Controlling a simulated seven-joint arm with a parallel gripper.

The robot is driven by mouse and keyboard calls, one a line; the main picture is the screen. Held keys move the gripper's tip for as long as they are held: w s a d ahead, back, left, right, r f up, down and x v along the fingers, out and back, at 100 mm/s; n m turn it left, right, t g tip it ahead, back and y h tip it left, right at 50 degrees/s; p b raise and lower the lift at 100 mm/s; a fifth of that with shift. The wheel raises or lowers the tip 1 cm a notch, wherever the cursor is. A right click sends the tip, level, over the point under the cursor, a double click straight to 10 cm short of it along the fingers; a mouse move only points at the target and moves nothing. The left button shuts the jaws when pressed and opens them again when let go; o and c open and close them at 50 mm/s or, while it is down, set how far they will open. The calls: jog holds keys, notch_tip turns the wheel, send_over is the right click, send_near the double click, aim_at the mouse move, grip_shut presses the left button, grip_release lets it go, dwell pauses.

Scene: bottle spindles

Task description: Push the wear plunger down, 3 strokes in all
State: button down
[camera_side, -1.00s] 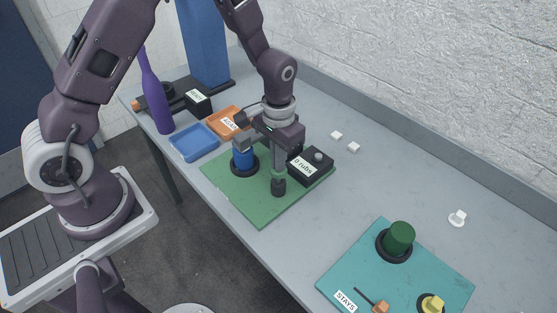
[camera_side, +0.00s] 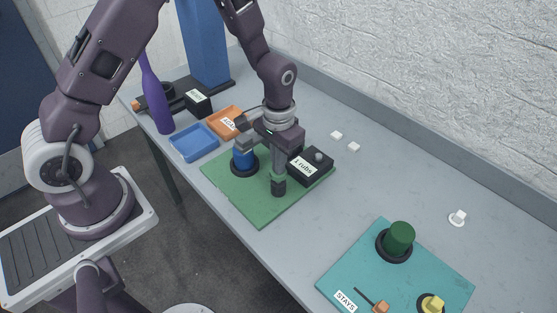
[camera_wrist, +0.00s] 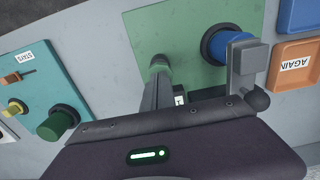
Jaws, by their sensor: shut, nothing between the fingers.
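My gripper (camera_side: 279,172) is shut with nothing between its fingers, pointing down over the green mat (camera_side: 258,212). Its tips are at the top of a small upright post with a green upper part and dark base (camera_side: 279,188), which looks like the wear plunger; they appear to touch it. In the wrist view the green top (camera_wrist: 160,64) shows just beyond the fingertips, which hide part of it. A black box (camera_side: 318,158) behind it has a label reading "1 rubs".
A blue cylinder (camera_side: 243,160) in a black ring, with a grey block over it, stands close left. Blue (camera_side: 194,145) and orange (camera_side: 221,116) trays and a purple bottle (camera_side: 155,95) lie further left. A teal board (camera_side: 375,265) with knobs is at right; bare table lies between.

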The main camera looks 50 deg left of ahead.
jog(key=shift+r, duration=2.45)
jog(key=shift+f, duration=0.25)
jog(key=shift+f, duration=2.55)
jog(key=shift+r, duration=2.8)
jog(key=shift+f, duration=0.15)
jog(key=shift+f, duration=2.7)
